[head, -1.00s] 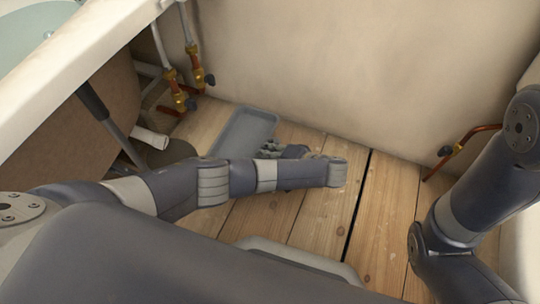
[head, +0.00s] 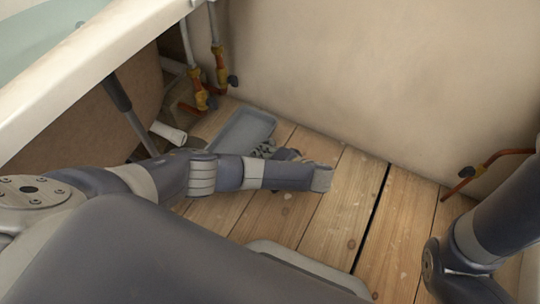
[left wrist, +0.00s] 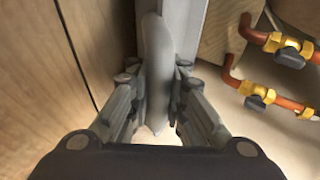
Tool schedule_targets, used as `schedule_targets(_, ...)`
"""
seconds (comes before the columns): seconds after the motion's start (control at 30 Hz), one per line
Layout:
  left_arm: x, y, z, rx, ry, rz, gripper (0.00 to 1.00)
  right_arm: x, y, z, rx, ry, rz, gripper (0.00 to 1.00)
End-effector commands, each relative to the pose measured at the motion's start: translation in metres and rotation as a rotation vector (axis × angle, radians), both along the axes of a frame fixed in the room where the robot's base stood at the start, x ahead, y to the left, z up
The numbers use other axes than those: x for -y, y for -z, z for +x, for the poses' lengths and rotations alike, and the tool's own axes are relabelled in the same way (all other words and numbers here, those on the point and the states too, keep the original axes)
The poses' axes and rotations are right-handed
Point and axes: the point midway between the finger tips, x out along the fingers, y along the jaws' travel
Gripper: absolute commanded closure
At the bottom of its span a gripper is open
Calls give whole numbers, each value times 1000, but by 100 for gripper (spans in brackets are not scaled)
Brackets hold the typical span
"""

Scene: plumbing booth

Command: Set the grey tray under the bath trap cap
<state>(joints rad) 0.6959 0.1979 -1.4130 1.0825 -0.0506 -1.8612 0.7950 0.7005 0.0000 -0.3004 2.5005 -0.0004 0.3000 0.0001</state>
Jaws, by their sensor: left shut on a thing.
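The grey tray (head: 249,127) is a shallow rectangle at the back of the plank floor, near the back wall. In the head view I cannot tell whether it touches the boards. My left gripper (head: 264,150) is shut on its near right rim. The left wrist view shows the tray's rim (left wrist: 157,70) edge-on between the fingers of my left gripper (left wrist: 157,105). A white pipe end (head: 168,132) shows under the bath, left of the tray. I cannot tell whether it belongs to the trap; the cap is not clearly seen. My right gripper is out of view.
The bath rim (head: 90,70) overhangs at the left, with a dark leg (head: 118,95) below. Copper pipes with brass valves (head: 198,88) stand behind the tray. Another copper pipe (head: 480,172) is at the right wall. The boards (head: 330,220) between are mostly clear.

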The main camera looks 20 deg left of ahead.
Motion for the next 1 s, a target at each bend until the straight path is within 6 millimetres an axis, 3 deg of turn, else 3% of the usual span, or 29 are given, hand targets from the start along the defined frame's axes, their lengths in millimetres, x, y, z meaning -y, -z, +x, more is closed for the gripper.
schedule_targets(0.83,-86,0,6,0,-1,2,100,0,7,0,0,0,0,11)
schedule_targets(1.0,-102,1,7,-1,-1,1,100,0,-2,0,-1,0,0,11)
